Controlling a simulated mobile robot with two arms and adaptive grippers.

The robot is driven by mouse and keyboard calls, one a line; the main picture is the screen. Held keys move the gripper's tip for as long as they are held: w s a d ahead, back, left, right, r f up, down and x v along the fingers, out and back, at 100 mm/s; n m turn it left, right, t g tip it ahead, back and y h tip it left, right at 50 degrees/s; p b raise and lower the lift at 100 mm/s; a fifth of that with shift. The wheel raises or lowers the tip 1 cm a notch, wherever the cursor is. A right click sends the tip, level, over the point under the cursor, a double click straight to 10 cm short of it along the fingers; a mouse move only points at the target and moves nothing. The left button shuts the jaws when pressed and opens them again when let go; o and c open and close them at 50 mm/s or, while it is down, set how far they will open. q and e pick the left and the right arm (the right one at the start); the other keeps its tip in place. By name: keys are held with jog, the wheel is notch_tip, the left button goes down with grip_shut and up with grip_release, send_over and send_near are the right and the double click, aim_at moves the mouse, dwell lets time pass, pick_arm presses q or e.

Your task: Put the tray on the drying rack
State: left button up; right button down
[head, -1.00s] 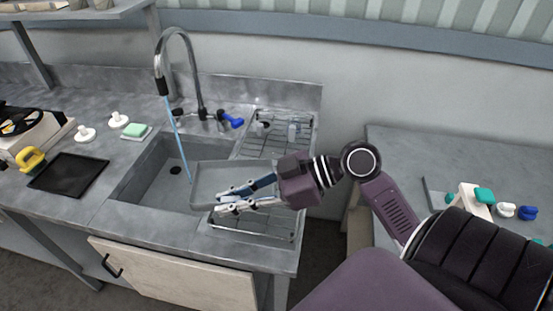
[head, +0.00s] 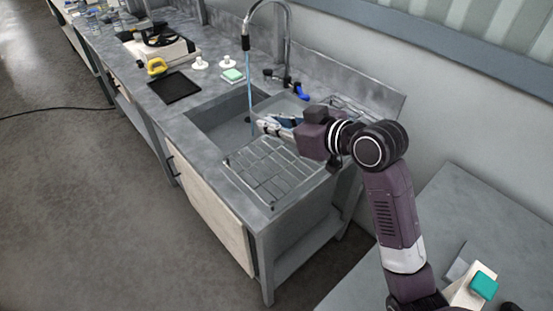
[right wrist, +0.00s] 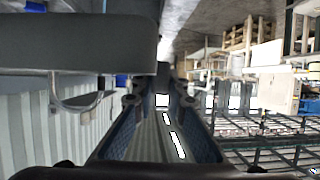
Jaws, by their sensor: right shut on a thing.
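The grey tray (head: 284,104) shows in the head view above the sink, partly hidden behind my right gripper (head: 268,127). The gripper is shut on it. In the right wrist view the tray (right wrist: 75,45) fills the upper left, and its edge reaches the right gripper's fingertips (right wrist: 161,92). The wire drying rack (head: 268,172) lies on the counter to the right of the sink, its front part bare. Its back part is partly hidden by my right arm. The gripper is near the rack's sink side; its exact height is unclear. My left gripper is not in view.
The sink (head: 215,125) has a tall faucet (head: 288,45) with water running. A blue tap handle (head: 301,92) stands behind. A black mat (head: 175,87), a green sponge (head: 233,75) and a yellow-handled item (head: 157,67) lie left. A second table (head: 450,230) stands at right.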

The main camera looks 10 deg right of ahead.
jog(key=w+a+r, duration=0.3)
jog(key=a+r, duration=0.2)
jog(key=shift+m+h, duration=0.4)
jog(key=shift+h, duration=0.1)
jog(key=f, duration=0.5)
jog(key=f+p, duration=0.1)
jog(key=f, duration=0.4)
jog(key=f+p, duration=0.1)
jog(key=f, duration=0.4)
jog(key=shift+s+d+f, duration=0.2)
jog(key=shift+s+d, duration=0.05)
jog(key=shift+d, duration=0.05)
jog(key=shift+t, duration=0.3)
jog(key=shift+f, duration=2.35)
jog(key=c, duration=1.9)
grip_release()
jog(key=shift+c, duration=0.2)
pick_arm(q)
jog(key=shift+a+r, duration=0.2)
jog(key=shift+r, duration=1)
pick_arm(e)
jog(key=b+v, duration=0.1)
jog(key=v, duration=1)
jog(key=shift+f+b, duration=0.1)
jog(key=shift+b, duration=0.2)
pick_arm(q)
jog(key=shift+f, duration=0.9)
pick_arm(e)
jog(key=shift+s+d+r, duration=0.3)
jog(key=shift+s, duration=0.1)
